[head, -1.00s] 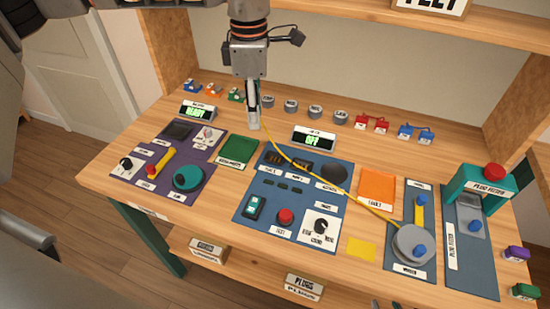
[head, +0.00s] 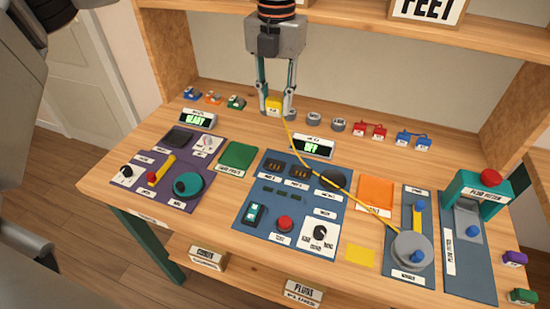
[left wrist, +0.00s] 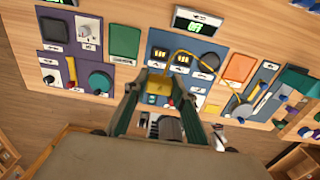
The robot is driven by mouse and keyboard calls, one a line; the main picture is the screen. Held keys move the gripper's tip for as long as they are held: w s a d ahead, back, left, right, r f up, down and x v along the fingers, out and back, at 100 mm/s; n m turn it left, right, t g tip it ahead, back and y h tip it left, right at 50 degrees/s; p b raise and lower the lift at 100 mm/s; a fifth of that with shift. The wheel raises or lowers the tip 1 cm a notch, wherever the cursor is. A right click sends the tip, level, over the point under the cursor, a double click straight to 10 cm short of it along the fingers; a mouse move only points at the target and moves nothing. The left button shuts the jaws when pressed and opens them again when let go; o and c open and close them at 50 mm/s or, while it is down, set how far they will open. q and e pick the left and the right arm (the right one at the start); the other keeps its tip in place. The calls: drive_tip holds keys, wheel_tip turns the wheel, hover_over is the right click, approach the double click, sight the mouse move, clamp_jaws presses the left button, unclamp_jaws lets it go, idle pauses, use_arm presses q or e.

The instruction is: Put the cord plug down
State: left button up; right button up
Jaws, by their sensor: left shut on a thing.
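My left gripper (head: 277,112) comes down from the top of the head view over the back of the bench, its two fingers shut on the yellow cord plug (head: 273,104). The plug also shows between the fingertips in the left wrist view (left wrist: 158,88). A yellow cord (head: 318,175) runs from the plug across the blue panel to the grey round winder (head: 412,250) at the right. I cannot tell whether the plug touches the bench top. My right gripper is not in view.
Grey round pieces (head: 314,118) stand just right of the gripper; small coloured plugs (head: 236,102) lie to its left. Red plugs (head: 369,130) and blue plugs (head: 413,141) lie further right. A lit display (head: 312,147) stands in front. A green pad (head: 238,156) lies front left.

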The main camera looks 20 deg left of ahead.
use_arm(q)
drive_tip(key=b, duration=0.1)
hover_over(275, 167)
drive_tip(key=f, duration=1.2)
drive_tip(key=shift+w+f, duration=0.25)
wheel_tip(275, 167, down, 4)
drive_tip(key=shift+f, duration=0.15)
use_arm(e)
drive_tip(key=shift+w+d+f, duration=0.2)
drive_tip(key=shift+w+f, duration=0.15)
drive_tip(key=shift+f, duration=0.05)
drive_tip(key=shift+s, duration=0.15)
use_arm(q)
drive_tip(key=shift+f, duration=0.3)
drive_tip(key=shift+s+a+f, duration=0.1)
drive_tip(key=shift+s+f, duration=0.05)
drive_tip(key=shift+f, duration=0.1)
drive_tip(key=o, duration=1)
drive_tip(key=shift+s+f, duration=0.1)
drive_tip(key=shift+f, duration=0.15)
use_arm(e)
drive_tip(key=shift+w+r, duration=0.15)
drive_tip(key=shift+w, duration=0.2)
